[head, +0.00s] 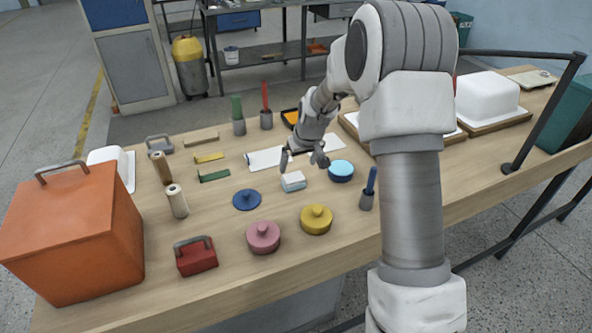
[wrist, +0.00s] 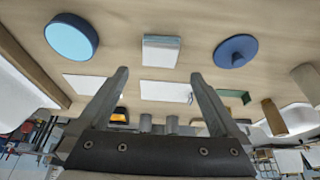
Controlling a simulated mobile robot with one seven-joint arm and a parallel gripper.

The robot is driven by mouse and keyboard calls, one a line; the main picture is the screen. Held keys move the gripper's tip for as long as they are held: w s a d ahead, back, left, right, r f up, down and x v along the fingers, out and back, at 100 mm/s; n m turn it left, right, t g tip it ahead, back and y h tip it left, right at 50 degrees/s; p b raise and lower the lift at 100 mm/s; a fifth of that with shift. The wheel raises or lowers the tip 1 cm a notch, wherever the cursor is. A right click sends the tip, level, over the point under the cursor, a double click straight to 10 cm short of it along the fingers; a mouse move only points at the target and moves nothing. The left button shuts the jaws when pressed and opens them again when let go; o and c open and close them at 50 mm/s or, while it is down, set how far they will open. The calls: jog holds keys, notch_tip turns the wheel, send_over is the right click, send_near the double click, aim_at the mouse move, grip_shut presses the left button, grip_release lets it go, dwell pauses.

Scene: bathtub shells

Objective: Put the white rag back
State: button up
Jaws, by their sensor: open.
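A small folded block, white on top with a pale blue lower part, lies on the table; it may be the white rag (head: 293,181). It also shows as a pale square just beyond the fingertips in the wrist view (wrist: 161,50). My gripper (head: 303,158) is open, above and slightly behind it in the head view. In the wrist view the two fingers (wrist: 159,74) stand wide apart with nothing between them. Two flat white sheets (head: 265,159) lie behind the block, partly covered by my arm.
A light blue round piece (head: 341,171) is right of the block, a dark blue lid (head: 247,200) left. Pink (head: 263,237) and yellow (head: 316,219) lids stand in front. A blue-handled brush holder (head: 368,190) and orange box (head: 75,235) are farther out. Bare table lies around the block.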

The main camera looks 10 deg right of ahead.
jog(key=s+r, duration=1.5)
jog(key=r, duration=0.2)
jog(key=s+r+m, duration=0.1)
jog(key=s+r, duration=0.1)
jog(key=s, duration=0.8)
jog(key=s+r+m+t, duration=0.1)
jog(key=s+r, duration=0.1)
jog(key=s, duration=0.8)
jog(key=shift+s+a+h, duration=0.3)
jog(key=shift+a+h, duration=0.1)
